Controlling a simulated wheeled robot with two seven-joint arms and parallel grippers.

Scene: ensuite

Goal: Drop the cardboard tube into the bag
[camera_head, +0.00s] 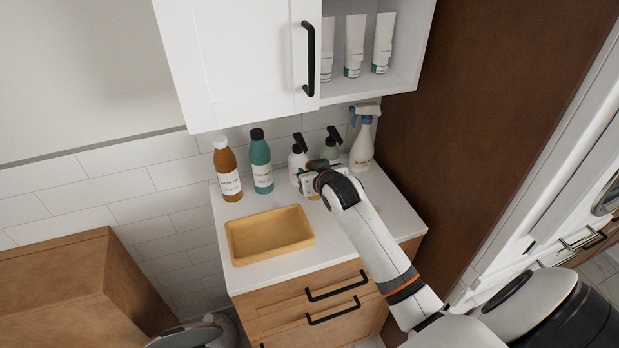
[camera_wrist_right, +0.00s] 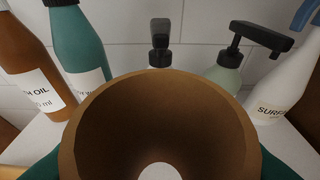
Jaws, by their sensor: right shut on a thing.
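The cardboard tube (camera_wrist_right: 160,105) fills the lower middle of the right wrist view as a brown open ring. I look into its open end, and a white round patch shows inside. My right gripper (camera_head: 308,186) is above the white counter by the bottles and is shut on the tube. In the head view the arm and gripper hide most of the tube. I cannot make out the bag in either view. My left gripper is not in view.
On the counter (camera_head: 275,271) stand a brown bottle (camera_head: 227,174), a teal bottle (camera_head: 261,163), pump bottles and a white spray bottle (camera_head: 362,148). A yellow tray (camera_head: 269,236) lies at the front left. A white wall cabinet (camera_head: 240,55) hangs above. A tall brown panel (camera_head: 470,110) stands right.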

